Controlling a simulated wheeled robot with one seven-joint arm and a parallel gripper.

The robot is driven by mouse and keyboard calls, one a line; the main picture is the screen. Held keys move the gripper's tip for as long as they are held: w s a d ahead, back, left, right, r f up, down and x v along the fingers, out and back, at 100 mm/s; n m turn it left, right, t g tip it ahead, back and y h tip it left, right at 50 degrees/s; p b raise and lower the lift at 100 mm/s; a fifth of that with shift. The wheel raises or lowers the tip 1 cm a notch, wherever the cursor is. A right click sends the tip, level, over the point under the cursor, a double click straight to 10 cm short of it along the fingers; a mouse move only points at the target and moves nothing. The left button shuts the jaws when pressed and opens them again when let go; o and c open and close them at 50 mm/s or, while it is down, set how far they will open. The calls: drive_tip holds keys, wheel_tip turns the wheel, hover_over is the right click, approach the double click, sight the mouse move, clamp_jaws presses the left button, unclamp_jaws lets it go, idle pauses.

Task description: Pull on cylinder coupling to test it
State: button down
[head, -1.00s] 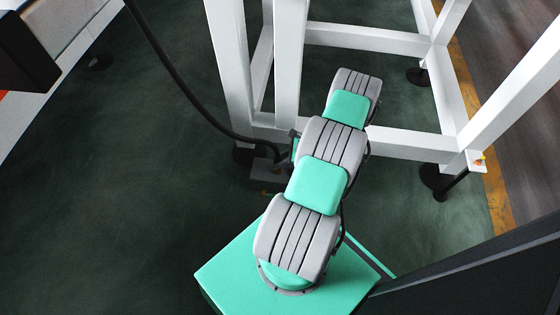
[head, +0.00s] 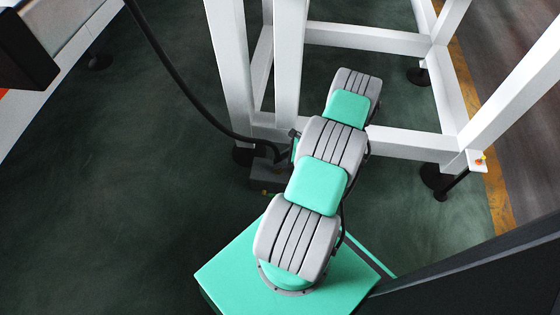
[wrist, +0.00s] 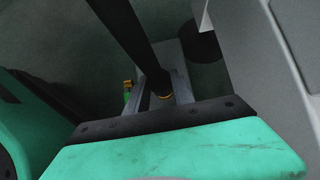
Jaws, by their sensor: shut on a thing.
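A black hose (head: 180,75) hangs from the upper left in the head view and curves down to a dark block (head: 265,178) beside my arm. The hose also shows in the wrist view (wrist: 125,32), running down between my fingers. My gripper (wrist: 162,93) is shut on this coupling, one grey finger on each side. In the head view my arm hides most of the gripper. The wrist view does not show what the coupling joins to, and the cylinder cannot be made out.
A white frame (head: 290,60) stands just behind my arm, with a lower beam (head: 410,145) and dark feet (head: 435,178) on the right. A white beam (head: 75,70) crosses the upper left. The dark green floor (head: 120,210) at left is clear.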

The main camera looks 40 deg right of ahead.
drive_tip(key=shift+f, duration=0.1)
idle(0.3)
drive_tip(key=c, duration=1)
unclamp_jaws()
